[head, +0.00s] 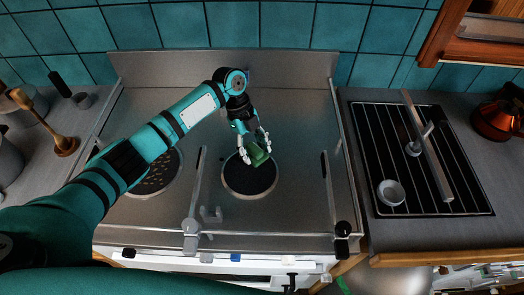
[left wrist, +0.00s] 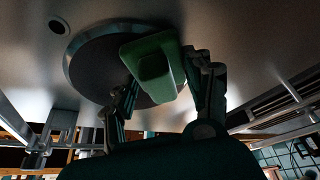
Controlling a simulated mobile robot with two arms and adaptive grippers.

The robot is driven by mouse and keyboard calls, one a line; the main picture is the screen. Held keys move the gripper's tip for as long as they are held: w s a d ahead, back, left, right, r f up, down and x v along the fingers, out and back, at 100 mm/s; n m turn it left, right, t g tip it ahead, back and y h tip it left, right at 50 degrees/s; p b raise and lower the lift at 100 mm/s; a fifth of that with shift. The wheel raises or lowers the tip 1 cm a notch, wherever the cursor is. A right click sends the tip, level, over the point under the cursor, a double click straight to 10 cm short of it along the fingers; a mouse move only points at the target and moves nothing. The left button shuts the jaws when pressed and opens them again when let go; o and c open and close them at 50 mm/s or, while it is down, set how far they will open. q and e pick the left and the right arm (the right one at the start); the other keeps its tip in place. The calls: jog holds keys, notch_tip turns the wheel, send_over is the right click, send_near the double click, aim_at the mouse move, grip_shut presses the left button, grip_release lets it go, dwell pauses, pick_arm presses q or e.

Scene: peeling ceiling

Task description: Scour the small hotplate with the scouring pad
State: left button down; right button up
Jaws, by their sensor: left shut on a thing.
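The small hotplate (head: 249,178) is a dark round disc with a pale rim, set in the steel stove top at the middle of the head view. It also shows in the left wrist view (left wrist: 88,75). My left gripper (head: 254,147) is over the hotplate's far part and is shut on the green scouring pad (head: 257,154). In the left wrist view the green pad (left wrist: 155,65) sits between the two fingers and covers part of the disc. I cannot tell whether the pad touches the hotplate. My right gripper is not in view.
A larger dotted hotplate (head: 158,174) lies left, partly behind my left arm. Metal bars (head: 332,190) stand on both sides of the small hotplate. A wooden-handled tool (head: 64,143) stands left.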

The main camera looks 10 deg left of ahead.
aim_at(234, 170)
pick_arm(q)
jog(key=shift+a+f, duration=0.15)
jog(key=shift+a, duration=0.65)
jog(key=shift+s+a+p, duration=0.4)
jog(key=shift+a+p, duration=0.1)
jog(key=shift+a, duration=0.1)
jog(key=shift+s+a+p, duration=0.4)
jog(key=shift+a+p, duration=0.05)
jog(key=shift+a, duration=0.15)
jog(key=shift+s+a, duration=0.15)
jog(key=shift+a, duration=0.1)
jog(key=shift+s+a+p, duration=0.2)
jog(key=shift+s+p, duration=0.3)
jog(key=shift+p, duration=0.1)
jog(key=shift+s+a+p, duration=0.15)
jog(key=shift+s+p, duration=0.35)
jog(key=shift+p, duration=0.1)
jog(key=shift+s+a+p, duration=0.25)
jog(key=shift+s+p, duration=0.05)
jog(key=shift+s, duration=0.35)
